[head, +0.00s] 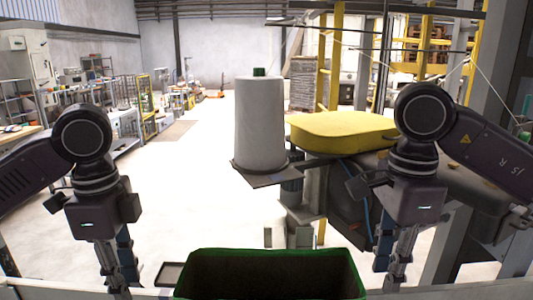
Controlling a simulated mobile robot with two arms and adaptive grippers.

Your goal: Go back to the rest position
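My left gripper (123,277) hangs down at the left of the head view, in front of open floor. My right gripper (388,275) hangs down at the right, just right of the green-rimmed bin. Both are seen nearly edge-on, so the gap between their fingers is unclear. No object shows in either one. My two arms hang roughly alike, one on each side of the picture.
A dark bin with a green rim (275,252) is at bottom centre. A white roll (260,125) stands upright on a plate (262,176). A yellow rounded block (340,131) lies on a machine behind my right arm. Pale floor (180,200) is clear at centre left.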

